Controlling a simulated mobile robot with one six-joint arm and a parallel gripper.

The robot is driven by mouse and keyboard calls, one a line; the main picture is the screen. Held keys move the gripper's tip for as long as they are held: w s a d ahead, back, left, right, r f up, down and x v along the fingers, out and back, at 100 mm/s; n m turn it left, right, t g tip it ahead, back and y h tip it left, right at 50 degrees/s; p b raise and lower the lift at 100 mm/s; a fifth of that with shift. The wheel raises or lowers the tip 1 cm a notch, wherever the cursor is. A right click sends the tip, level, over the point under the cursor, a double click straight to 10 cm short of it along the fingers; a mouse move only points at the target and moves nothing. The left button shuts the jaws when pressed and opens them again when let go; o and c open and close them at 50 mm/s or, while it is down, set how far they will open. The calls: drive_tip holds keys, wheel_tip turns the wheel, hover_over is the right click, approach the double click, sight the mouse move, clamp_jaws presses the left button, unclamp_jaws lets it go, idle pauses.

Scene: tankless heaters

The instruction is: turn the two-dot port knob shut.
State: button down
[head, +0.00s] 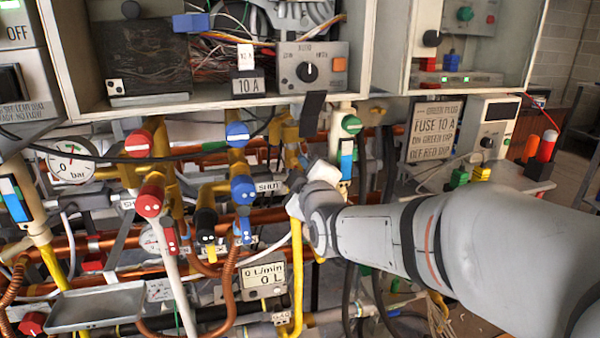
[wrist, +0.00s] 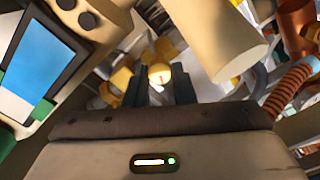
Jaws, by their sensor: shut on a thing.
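No dots can be made out on the knob itself. A tan housing with two dark round dots (wrist: 85,20) and a blue display (wrist: 45,75) stands just left of the fingers. In the head view my wrist (head: 318,205) is at the yellow pipe (head: 297,265), right of the blue knobs, and it hides the held knob and the fingertips. A SHUT label (head: 268,187) shows just left of my wrist.
A red knob (head: 149,197), a black knob (head: 206,222) and a blue knob (head: 243,190) stand close together to the left. Copper pipes and a flow meter (head: 263,275) lie below. A pale cylinder (wrist: 212,40) crowds the fingers.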

drive_tip(key=shift+f+m+b, duration=0.2)
drive_tip(key=shift+m+b, duration=6.2)
drive_tip(key=shift+b, duration=0.15)
drive_tip(key=c, duration=1.2)
unclamp_jaws()
drive_tip(key=shift+r, duration=0.15)
drive_tip(key=shift+d, duration=0.1)
